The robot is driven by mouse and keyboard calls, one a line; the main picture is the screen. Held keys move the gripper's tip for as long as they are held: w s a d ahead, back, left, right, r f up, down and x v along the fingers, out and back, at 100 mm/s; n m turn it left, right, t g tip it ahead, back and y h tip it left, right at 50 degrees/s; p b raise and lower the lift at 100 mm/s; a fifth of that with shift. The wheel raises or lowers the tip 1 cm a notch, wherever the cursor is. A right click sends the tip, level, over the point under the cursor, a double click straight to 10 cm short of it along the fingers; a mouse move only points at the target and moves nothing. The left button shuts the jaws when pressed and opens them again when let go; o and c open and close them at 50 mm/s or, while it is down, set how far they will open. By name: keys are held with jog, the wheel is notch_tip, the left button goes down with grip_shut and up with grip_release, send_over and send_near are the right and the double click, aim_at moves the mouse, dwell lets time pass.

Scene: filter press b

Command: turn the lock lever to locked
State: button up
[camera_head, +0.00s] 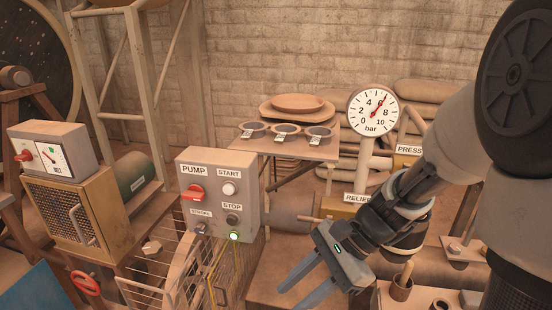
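My gripper (303,293) is in the lower middle of the head view, pointing down and left. Its two blue-grey fingers are spread apart with nothing between them. I cannot make out a part labelled as a lock lever. A grey control box (247,193) marked PUMP, START and STOP stands left of my gripper, with a red rotary switch (193,191) on its face. A yellow-framed mesh guard (224,275) stands below the box, left of my gripper and apart from it. A small dark fitting on the guard is too small to identify.
A pressure gauge (373,110) stands behind my arm, its red needle near 6. A table (262,146) with rings and plates is at the back. A grey box (72,140) with a red knob and a red handwheel (86,283) are at left. A green light glows below STOP.

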jog(key=w+f+m+t+y, duration=0.2)
jog(key=w+m+y, duration=0.35)
jog(key=m, duration=0.35)
jog(key=m+t+h+p, duration=0.35)
jog(key=m+t, duration=1.25)
jog(key=m, duration=0.7)
send_near(307, 219)
jog(key=b+x, duration=0.1)
jog(key=x, duration=0.2)
jog(key=b+x, duration=0.1)
jog(key=x, duration=0.3)
jog(key=b+x, duration=0.2)
jog(key=x, duration=0.1)
jog(key=shift+w+f, duration=0.35)
grip_shut()
